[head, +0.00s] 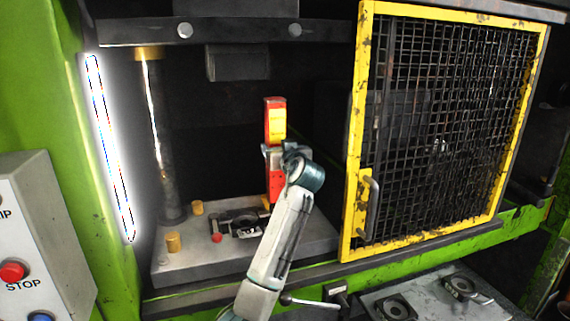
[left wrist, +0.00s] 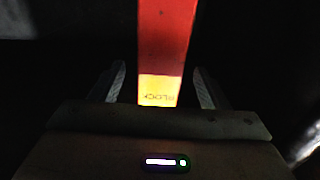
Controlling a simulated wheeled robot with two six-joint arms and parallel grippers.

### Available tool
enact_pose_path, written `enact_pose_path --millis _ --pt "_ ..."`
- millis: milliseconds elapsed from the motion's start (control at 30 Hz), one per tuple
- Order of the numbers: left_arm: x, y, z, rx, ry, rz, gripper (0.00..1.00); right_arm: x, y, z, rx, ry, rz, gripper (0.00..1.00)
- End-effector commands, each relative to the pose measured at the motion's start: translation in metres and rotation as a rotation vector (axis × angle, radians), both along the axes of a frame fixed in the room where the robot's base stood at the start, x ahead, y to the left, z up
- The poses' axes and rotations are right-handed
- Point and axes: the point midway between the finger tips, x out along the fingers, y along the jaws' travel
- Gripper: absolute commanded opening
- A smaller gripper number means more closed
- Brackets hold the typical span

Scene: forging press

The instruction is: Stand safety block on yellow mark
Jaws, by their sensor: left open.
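The safety block (head: 274,121), red with a yellow band, stands upright at the right part of the press bed in the head view. In the left wrist view the block (left wrist: 167,40) rises between my fingers, with dark lettering on its yellow band. My left gripper (head: 273,152) is at the block's middle height. Its two fingers (left wrist: 160,88) are open, one on each side of the block, with dark gaps between. A little yellow (head: 266,201) shows at the block's foot, but my arm hides much there, and I cannot tell how the block sits on the mark.
The press bed (head: 185,263) carries a dark die (head: 238,224), brass posts (head: 173,242) and a red knob (head: 216,238). A steel column (head: 165,150) stands left and the ram (head: 238,65) hangs above. The yellow mesh guard (head: 353,150) is close on the right.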

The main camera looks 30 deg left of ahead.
Motion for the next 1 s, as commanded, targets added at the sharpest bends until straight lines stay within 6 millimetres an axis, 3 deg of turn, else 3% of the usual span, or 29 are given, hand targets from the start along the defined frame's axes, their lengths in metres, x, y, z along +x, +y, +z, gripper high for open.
enact_pose_path --millis 33,100,333,1000 --pt "-0.007 -0.009 -0.007 -0.004 -0.005 -0.002 0.69 0.0 0.001 -0.014 0.001 0.0 -0.001 0.36" --pt "-0.016 -0.02 -0.006 -0.003 -0.004 -0.003 0.69 0.0 0.003 -0.021 0.003 0.0 -0.001 0.36" --pt "-0.034 -0.04 -0.002 -0.001 0.0 -0.001 0.69 0.0 0.005 -0.033 0.005 0.0 -0.001 0.36" --pt "-0.037 -0.043 0.0 0.0 0.0 0.0 0.69 0.001 0.001 -0.033 0.001 -0.002 -0.001 0.36"
